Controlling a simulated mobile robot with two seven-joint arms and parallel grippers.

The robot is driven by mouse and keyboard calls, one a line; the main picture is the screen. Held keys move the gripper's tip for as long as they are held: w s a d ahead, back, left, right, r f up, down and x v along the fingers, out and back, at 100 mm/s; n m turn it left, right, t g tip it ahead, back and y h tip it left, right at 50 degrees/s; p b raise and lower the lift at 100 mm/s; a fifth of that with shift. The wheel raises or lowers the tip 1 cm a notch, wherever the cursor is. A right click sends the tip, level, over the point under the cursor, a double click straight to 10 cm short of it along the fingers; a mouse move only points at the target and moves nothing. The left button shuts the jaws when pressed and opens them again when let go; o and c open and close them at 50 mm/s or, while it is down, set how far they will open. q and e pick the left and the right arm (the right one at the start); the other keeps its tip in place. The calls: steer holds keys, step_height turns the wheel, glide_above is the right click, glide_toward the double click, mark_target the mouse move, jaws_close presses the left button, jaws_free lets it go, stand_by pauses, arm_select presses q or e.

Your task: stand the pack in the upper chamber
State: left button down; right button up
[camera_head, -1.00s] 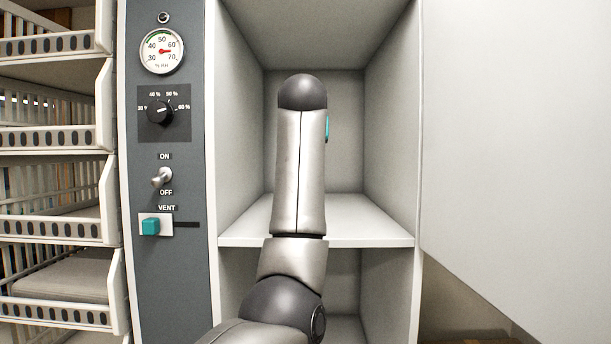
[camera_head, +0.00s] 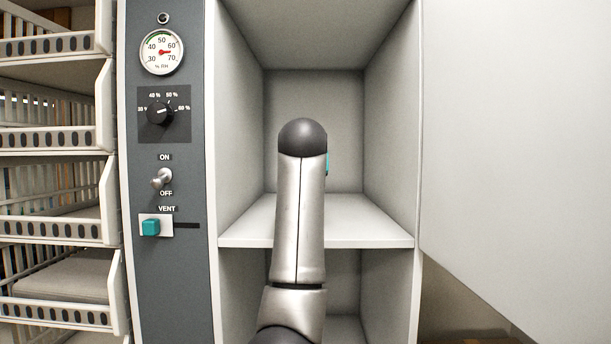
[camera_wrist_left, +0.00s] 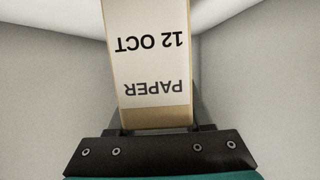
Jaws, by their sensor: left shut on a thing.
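The upper chamber (camera_head: 388,120) is an open, pale compartment in the head view, with a shelf (camera_head: 370,228) as its floor. My left arm stands in front of it and hides its middle, so the left gripper and the pack cannot be made out there. In the left wrist view, my left gripper (camera_wrist_left: 155,133) is shut on the pack (camera_wrist_left: 152,60), a pale, narrow block. Its label reads "PAPER 12 OCT", upside down in that view. Pale walls rise on both sides of it. Whether the pack touches the shelf is hidden. My right gripper is not in view.
A grey control panel (camera_head: 168,270) with a gauge, knob, switch and teal vent button borders the chamber on the left. A lower chamber (camera_head: 376,285) opens below the shelf. White slotted baskets (camera_head: 55,225) stand far left. A large pale panel (camera_head: 520,130) is at right.

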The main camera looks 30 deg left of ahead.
arm_select(q)
steer(key=shift+c, duration=1.6)
jaws_free()
steer(key=shift+r, duration=0.15)
steer(key=b+v, duration=0.4)
steer(key=v, duration=0.8)
